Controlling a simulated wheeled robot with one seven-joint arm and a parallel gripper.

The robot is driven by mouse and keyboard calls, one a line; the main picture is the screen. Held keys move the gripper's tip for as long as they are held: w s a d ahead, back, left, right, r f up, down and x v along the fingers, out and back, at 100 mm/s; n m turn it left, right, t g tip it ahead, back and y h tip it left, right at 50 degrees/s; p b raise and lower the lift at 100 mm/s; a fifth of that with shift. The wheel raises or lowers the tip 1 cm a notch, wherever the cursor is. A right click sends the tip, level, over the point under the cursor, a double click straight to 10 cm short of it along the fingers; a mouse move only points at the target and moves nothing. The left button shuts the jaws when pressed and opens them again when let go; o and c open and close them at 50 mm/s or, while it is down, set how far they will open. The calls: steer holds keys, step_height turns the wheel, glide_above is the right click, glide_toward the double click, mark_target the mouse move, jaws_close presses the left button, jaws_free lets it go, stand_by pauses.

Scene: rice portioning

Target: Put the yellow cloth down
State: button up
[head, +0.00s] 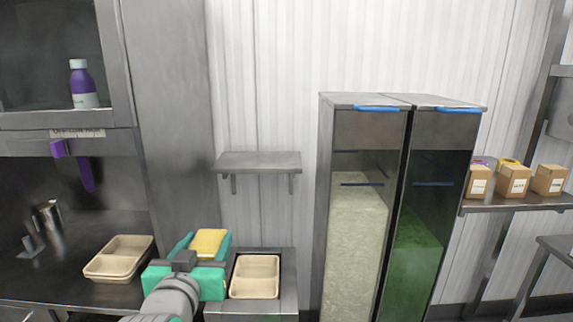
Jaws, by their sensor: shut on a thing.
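The yellow cloth (209,243) shows between the teal fingers of my gripper (205,248), low and left of centre in the head view. My gripper is shut on it. The cloth appears above the left side of a small metal stand. Part of the cloth is hidden by the fingers and wrist. I cannot tell whether the cloth touches a surface.
A two-compartment tray (255,277) sits on the stand right of my gripper; another tray (119,258) lies on the left counter. An empty wall shelf (259,162) is above. Tall dispensers (360,215) stand right. Boxes (514,181) sit on a right shelf.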

steer(key=s+d+f, duration=0.3)
steer(key=d+f, duration=0.2)
steer(key=f, duration=1.5)
steer(key=s+d+f, duration=0.3)
steer(key=d+f, duration=0.3)
steer(key=f, duration=1.5)
steer(key=s+d+f, duration=0.3)
steer(key=d+f, duration=0.2)
steer(key=f, duration=1.6)
steer(key=shift+d, duration=0.15)
steer(key=shift+w+r, duration=0.1)
